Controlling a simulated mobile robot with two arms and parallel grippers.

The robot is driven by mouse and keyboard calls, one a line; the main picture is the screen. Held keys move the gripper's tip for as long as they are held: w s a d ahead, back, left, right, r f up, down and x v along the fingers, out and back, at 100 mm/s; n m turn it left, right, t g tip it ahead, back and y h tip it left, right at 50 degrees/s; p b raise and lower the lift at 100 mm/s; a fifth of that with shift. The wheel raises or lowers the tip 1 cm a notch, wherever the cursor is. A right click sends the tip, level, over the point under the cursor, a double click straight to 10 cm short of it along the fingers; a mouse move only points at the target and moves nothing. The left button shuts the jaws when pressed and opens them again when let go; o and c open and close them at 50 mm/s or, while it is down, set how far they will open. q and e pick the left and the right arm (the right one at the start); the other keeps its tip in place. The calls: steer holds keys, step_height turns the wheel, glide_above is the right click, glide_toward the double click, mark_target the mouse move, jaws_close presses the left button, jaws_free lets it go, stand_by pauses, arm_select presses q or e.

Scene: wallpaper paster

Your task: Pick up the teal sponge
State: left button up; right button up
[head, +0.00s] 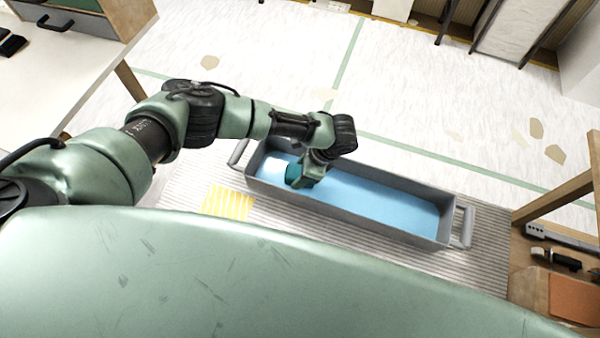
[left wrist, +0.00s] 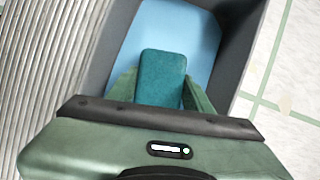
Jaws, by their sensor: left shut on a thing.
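The teal sponge (left wrist: 162,78) is a rounded block between the fingers of my left gripper (left wrist: 160,95), which is shut on it. In the head view the sponge (head: 293,174) shows partly, beside my left gripper (head: 304,180), at the left end of the grey trough (head: 350,214). The trough holds a light blue surface (head: 385,208). The sponge is over this blue area; I cannot tell whether it touches it. My right gripper is not in view.
The trough has handles at both ends and stands on a grey ribbed mat (head: 485,262). A yellow striped patch (head: 228,203) lies left of it. A wooden shelf (head: 530,285) with tools is at the right. A pale table (head: 60,65) stands at the upper left.

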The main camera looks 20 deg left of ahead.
arm_select(q)
step_height(320, 180, up, 19)
steer(key=p, duration=0.1)
steer(key=shift+p, duration=0.35)
steer(key=shift+r, duration=0.1)
